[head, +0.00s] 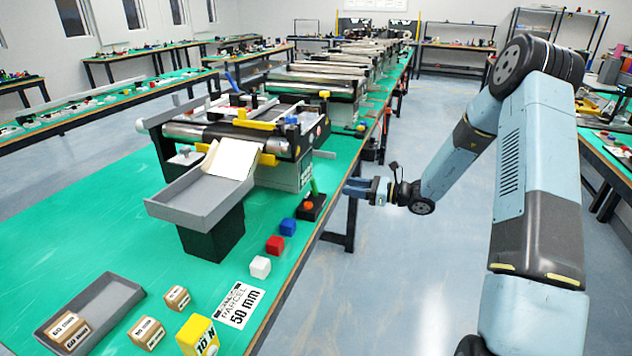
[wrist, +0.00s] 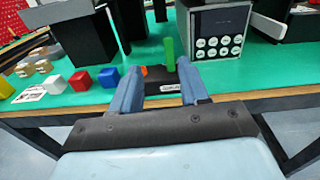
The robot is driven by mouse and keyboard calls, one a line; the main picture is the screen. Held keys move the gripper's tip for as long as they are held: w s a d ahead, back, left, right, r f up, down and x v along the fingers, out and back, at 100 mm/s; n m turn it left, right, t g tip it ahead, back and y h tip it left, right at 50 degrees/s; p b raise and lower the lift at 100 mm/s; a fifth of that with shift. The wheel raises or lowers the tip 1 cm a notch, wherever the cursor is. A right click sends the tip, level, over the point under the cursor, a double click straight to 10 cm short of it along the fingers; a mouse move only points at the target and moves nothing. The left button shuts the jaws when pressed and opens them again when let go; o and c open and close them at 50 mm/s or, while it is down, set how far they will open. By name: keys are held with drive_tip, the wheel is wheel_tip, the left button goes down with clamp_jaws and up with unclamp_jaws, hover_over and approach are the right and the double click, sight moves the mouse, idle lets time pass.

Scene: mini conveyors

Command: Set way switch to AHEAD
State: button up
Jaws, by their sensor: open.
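The switch is a small black box (head: 311,211) at the table's right edge, with a green lever (head: 314,187) and an orange-red spot on top. In the head view the lever leans slightly left. In the wrist view the green lever (wrist: 169,53) stands nearly upright, and the black box (wrist: 158,76) has a white label too small to read. I cannot tell which way it is set. My gripper (head: 352,188) is open and empty, off the table's edge to the right of the lever and apart from it. In the wrist view its fingers (wrist: 162,72) frame the box and lever.
Blue (head: 288,227), red (head: 274,245) and white (head: 260,267) cubes line the table edge near the switch. The conveyor (head: 240,140) with a grey chute (head: 180,205) stands behind it. A control panel (wrist: 218,38) is close behind the lever. The floor beside the table is clear.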

sight(314, 180)
drive_tip(key=shift+m+t, duration=0.3)
drive_tip(key=shift+m, duration=0.1)
drive_tip(key=x, duration=0.9)
drive_tip(key=f+x, duration=0.1)
drive_tip(key=x, duration=0.3)
drive_tip(key=shift+w+a, duration=0.25)
drive_tip(key=shift+w, duration=0.2)
